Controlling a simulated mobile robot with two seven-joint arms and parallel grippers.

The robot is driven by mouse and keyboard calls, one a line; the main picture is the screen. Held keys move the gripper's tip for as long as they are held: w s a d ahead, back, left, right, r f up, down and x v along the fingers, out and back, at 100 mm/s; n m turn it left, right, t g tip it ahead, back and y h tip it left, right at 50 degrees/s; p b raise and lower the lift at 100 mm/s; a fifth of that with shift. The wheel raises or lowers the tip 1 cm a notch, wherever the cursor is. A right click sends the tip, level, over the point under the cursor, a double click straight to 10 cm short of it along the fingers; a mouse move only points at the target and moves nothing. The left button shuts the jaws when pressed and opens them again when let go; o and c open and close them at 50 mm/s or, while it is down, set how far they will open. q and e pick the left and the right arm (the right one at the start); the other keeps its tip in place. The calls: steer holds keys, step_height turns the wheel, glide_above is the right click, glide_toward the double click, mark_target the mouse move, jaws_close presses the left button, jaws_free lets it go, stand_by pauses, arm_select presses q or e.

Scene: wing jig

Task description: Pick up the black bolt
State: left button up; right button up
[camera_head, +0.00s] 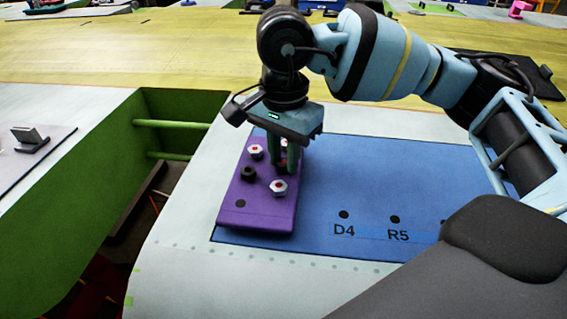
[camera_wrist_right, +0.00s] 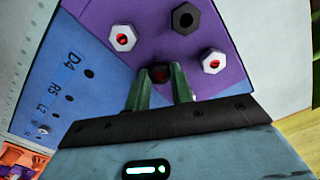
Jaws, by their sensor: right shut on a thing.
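A purple block (camera_head: 262,205) lies on the left part of the blue panel. It carries two white hex bolts with red centres, one at the far left (camera_head: 256,152) and one nearer (camera_head: 279,188). A black hex bolt (camera_head: 248,173) sits in the block to the left of my right gripper (camera_head: 282,168), and it also shows in the right wrist view (camera_wrist_right: 185,18). My right gripper points down over the block's right side. My left gripper is out of view.
The blue panel (camera_head: 345,180) has holes labelled D4 and R5. A green-walled opening (camera_head: 180,110) with bars lies to the left of the light wing surface. A yellow surface (camera_head: 120,50) stretches behind. Black hardware lies at the back right.

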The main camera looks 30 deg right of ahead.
mark_target(283, 161)
step_height(283, 161, up, 10)
stand_by(0.6)
